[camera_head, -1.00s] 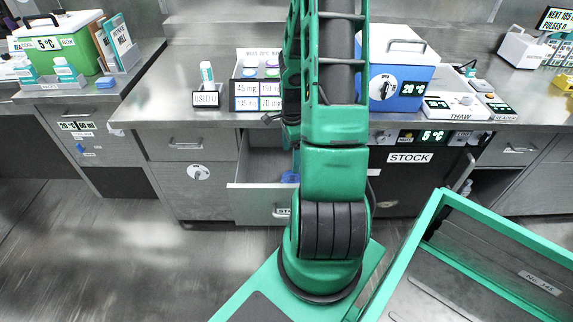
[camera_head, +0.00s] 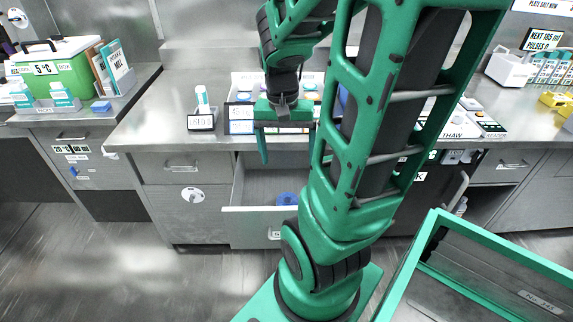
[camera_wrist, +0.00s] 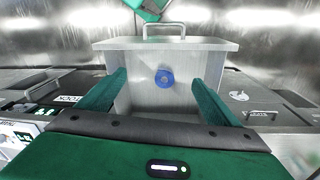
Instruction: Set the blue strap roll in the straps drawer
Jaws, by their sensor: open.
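The blue strap roll (camera_head: 287,199) lies inside the open drawer (camera_head: 243,216) below the counter. The drawer's front label is mostly hidden by my arm. In the wrist view the roll (camera_wrist: 164,78) rests on the floor of the drawer (camera_wrist: 215,45), with its round hole facing up. My gripper (camera_head: 288,146) is open and empty above the drawer, near the counter's front edge. In the wrist view my gripper (camera_wrist: 159,79) has its fingers spread, one to each side of the roll and apart from it.
The counter (camera_head: 150,130) carries a used-items holder (camera_head: 201,122), a sorting rack behind my gripper, and a green cooler (camera_head: 60,70) at the left. A green-framed bin (camera_head: 432,235) stands at the front right. Floor at the left is clear.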

